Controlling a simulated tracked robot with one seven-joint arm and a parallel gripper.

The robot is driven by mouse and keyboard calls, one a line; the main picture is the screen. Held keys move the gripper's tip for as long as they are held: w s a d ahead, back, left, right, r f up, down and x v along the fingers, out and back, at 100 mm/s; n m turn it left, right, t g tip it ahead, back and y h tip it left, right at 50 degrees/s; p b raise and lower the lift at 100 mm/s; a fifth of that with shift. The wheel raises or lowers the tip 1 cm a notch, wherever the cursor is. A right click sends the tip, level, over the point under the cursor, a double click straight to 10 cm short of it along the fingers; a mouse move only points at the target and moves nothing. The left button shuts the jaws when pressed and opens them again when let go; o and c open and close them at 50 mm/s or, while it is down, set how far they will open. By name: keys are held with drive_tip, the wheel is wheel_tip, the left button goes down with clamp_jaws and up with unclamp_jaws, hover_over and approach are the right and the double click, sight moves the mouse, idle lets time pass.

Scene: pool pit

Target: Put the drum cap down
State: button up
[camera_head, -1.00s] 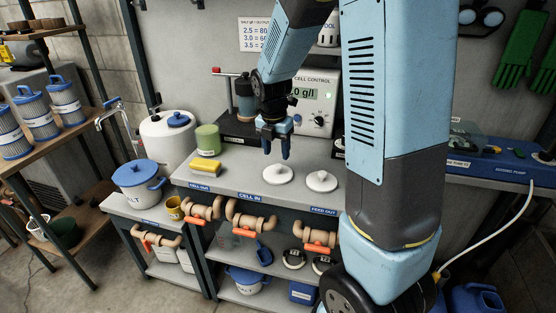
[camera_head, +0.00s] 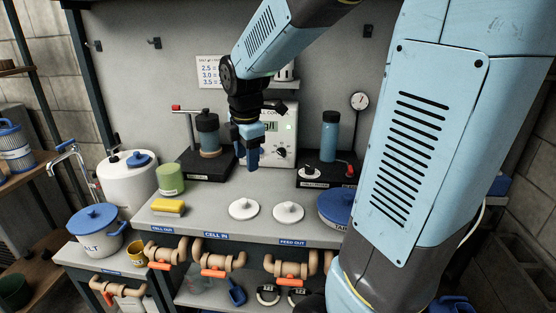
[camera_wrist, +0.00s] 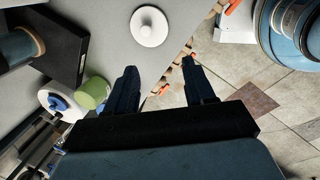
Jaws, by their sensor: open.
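A blue cap with a knob (camera_head: 138,159) sits on top of the white drum (camera_head: 128,181) at the left end of the counter. The wrist view shows this cap (camera_wrist: 57,101) at its left edge. Two white round lids with knobs lie flat on the counter: a left one (camera_head: 243,209) and a right one (camera_head: 288,213). One white lid (camera_wrist: 149,27) shows beyond my fingers in the wrist view. My gripper (camera_head: 251,164) hangs over the counter, fingers downward, above and behind the lids. In the wrist view my gripper (camera_wrist: 160,67) is open, with nothing between its fingers.
A green canister (camera_head: 170,178) and a yellow sponge (camera_head: 168,207) stand between the drum and the lids. A blue-lidded SALT pot (camera_head: 95,233) is at lower left. The blue TABS tub (camera_head: 334,208) is partly behind my arm. Two black stands with blue bottles line the back.

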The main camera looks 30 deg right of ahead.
drive_tip(key=s+r+m+t, duration=0.1)
drive_tip(key=s+r+m, duration=0.2)
drive_tip(key=s+m, duration=0.5)
drive_tip(key=s+r+m+t, duration=0.2)
drive_tip(key=s+r+m, duration=0.1)
drive_tip(key=s+m, duration=0.5)
drive_tip(key=m, duration=0.3)
drive_tip(key=shift+s+d+r, duration=0.2)
drive_tip(key=shift+s+d, duration=0.15)
drive_tip(key=shift+s, duration=0.05)
drive_tip(key=shift+s, duration=0.1)
